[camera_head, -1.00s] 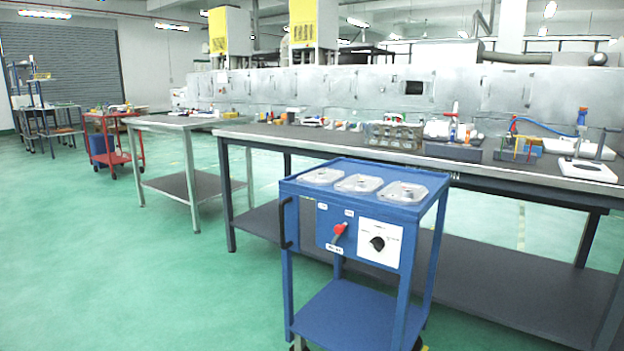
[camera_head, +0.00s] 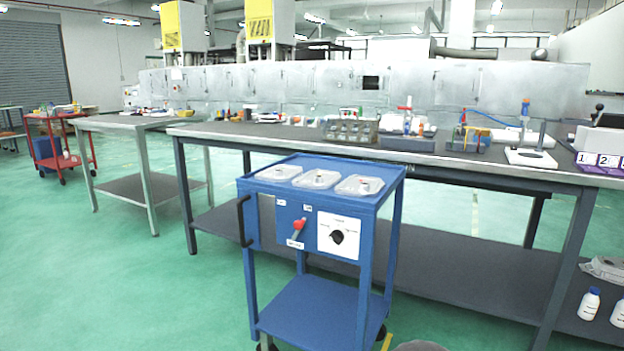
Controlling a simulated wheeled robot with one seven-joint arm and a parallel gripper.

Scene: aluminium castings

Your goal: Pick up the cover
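Three pale metallic pieces lie in a row on top of a blue cart (camera_head: 310,313): a left one (camera_head: 279,172), a middle one (camera_head: 316,179) and a right one (camera_head: 359,186). They look like shallow castings with small darker details on top. I cannot tell from this distance which of them, if any, is the cover. My gripper is not in view.
The cart's front carries a red handle (camera_head: 299,228) and a black knob (camera_head: 337,237). A long grey workbench (camera_head: 260,131) with lab items stands behind it. White bottles (camera_head: 589,304) are on its lower shelf. Green floor (camera_head: 120,290) is free at left.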

